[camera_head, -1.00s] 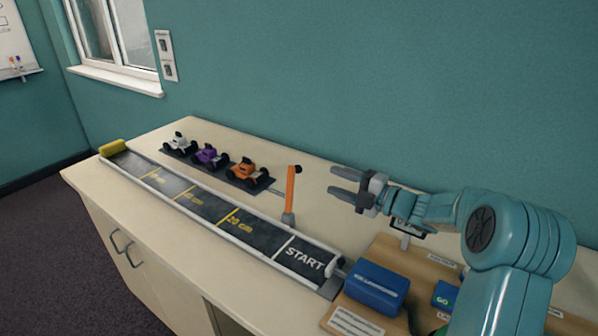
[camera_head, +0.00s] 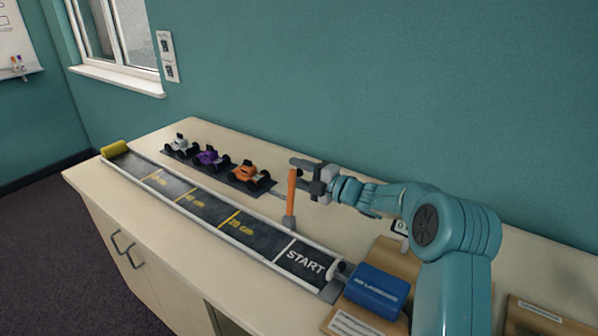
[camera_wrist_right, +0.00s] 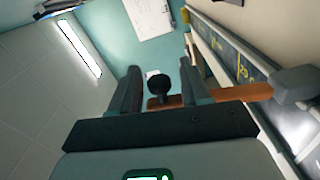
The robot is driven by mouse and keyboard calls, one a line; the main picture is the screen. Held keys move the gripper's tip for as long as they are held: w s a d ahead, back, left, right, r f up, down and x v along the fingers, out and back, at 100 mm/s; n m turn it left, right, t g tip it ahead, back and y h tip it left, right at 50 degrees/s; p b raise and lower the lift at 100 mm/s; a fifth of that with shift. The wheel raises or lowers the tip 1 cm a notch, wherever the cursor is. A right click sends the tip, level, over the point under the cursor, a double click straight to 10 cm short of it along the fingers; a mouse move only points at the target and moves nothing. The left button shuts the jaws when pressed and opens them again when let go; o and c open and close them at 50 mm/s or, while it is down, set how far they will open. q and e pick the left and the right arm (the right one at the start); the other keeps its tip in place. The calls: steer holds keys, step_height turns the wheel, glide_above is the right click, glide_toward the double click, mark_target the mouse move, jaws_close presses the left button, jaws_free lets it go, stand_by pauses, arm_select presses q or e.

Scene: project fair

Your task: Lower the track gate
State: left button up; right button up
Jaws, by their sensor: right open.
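The track gate (camera_head: 291,192) is an orange bar standing upright from a grey pivot beside the track (camera_head: 200,205), near the START end. My right gripper (camera_head: 303,175) is open at the bar's top end. In the right wrist view the orange bar (camera_wrist_right: 235,93) runs in from its grey pivot (camera_wrist_right: 296,85) on the right. Its end and a black knob (camera_wrist_right: 159,85) show between the two open fingers (camera_wrist_right: 160,78). I cannot tell whether a finger touches the bar. My left gripper is not in view.
Toy cars in white, purple (camera_head: 209,156) and orange (camera_head: 249,173) stand on a dark strip behind the track. A blue box (camera_head: 376,290) sits by the START end. A yellow block (camera_head: 114,149) is at the far end. The teal wall (camera_head: 400,90) rises behind the table.

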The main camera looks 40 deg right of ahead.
steer(key=shift+s+d, duration=0.1)
jaws_close()
steer(key=shift+a+b, duration=0.2)
steer(key=shift+b, duration=0.35)
steer(key=s+a+n+b, duration=0.2)
steer(key=a+n+b, duration=0.5)
steer(key=b, duration=0.7)
steer(key=shift+a+r, duration=0.25)
steer(key=shift+a, duration=0.05)
